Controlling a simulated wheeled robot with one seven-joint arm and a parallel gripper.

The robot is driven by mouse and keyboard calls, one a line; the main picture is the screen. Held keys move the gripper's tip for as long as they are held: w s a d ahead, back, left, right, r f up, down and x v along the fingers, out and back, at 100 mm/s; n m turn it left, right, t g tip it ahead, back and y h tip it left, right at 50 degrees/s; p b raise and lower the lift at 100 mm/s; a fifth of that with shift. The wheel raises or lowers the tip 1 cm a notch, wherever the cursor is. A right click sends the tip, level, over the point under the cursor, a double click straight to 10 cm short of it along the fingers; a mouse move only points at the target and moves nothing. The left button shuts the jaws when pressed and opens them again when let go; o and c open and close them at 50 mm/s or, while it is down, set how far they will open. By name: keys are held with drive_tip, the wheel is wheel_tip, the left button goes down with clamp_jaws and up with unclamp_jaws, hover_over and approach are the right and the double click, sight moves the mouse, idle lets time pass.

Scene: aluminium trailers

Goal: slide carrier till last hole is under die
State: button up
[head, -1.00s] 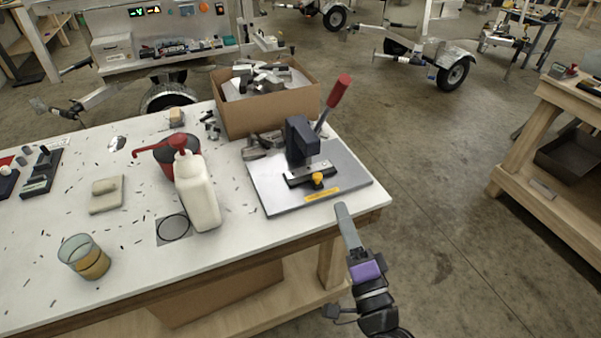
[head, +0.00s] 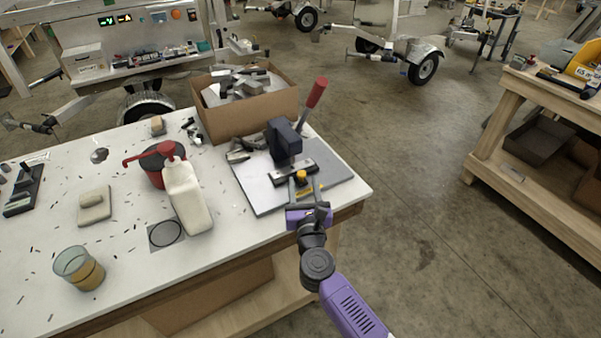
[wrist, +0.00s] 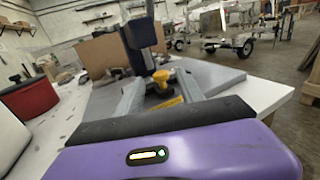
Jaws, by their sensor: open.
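The hand press with the dark blue die head (head: 284,142) and red lever (head: 315,92) stands on a grey base plate (head: 335,178). The carrier (head: 280,180), a strip with dark ends, lies crosswise beneath the head. A yellow knob (head: 301,176) is at its front; it also shows in the wrist view (wrist: 160,77). My gripper (head: 304,187) is open at the plate's front edge. In the wrist view its grey fingers (wrist: 158,92) stand apart on either side of the knob, with no clear contact. The carrier's holes are too small or hidden to tell.
A cardboard box (head: 250,115) of metal parts is behind the press. Floor right of the bench is clear.

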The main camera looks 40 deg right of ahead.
sight(302, 176)
drive_tip(key=shift+x, duration=2.5)
clamp_jaws()
